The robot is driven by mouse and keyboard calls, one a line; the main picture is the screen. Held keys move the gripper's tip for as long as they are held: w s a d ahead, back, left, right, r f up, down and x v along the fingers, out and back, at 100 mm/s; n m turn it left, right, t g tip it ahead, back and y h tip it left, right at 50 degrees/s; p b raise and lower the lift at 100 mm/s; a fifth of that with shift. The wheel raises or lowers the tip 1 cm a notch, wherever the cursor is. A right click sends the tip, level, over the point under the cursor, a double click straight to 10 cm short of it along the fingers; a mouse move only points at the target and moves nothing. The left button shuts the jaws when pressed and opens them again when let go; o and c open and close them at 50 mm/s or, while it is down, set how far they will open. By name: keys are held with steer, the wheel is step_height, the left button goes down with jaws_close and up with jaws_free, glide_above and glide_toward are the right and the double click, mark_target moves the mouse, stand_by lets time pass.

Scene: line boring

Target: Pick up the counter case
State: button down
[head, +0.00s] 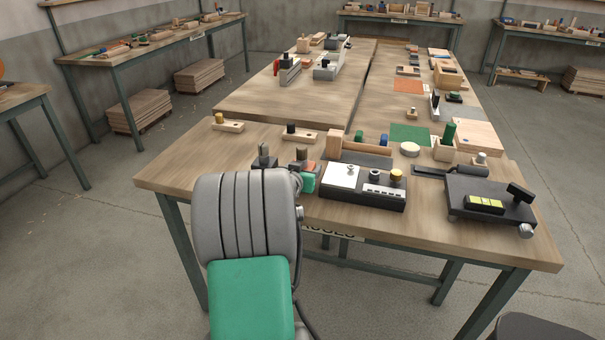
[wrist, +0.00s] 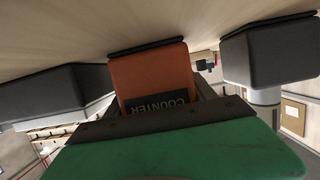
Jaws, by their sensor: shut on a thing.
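The counter case (wrist: 150,75) is an orange block with a dark edge and a black label reading COUNTER, upside down in the wrist view. My gripper (wrist: 158,72) is shut on it, with one dark grey finger on either side. The pale wooden surface lies close to the case's dark edge; I cannot tell whether they touch. In the head view a small orange patch, likely the case (head: 307,167), shows just beyond my arm at the bench's near left. My arm hides most of that spot.
A black device with a white plate (head: 341,177) stands just right of my gripper. Wooden blocks with pegs (head: 228,125) stand behind. The bench's left front corner is clear.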

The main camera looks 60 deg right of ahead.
steer(key=shift+r, duration=0.25)
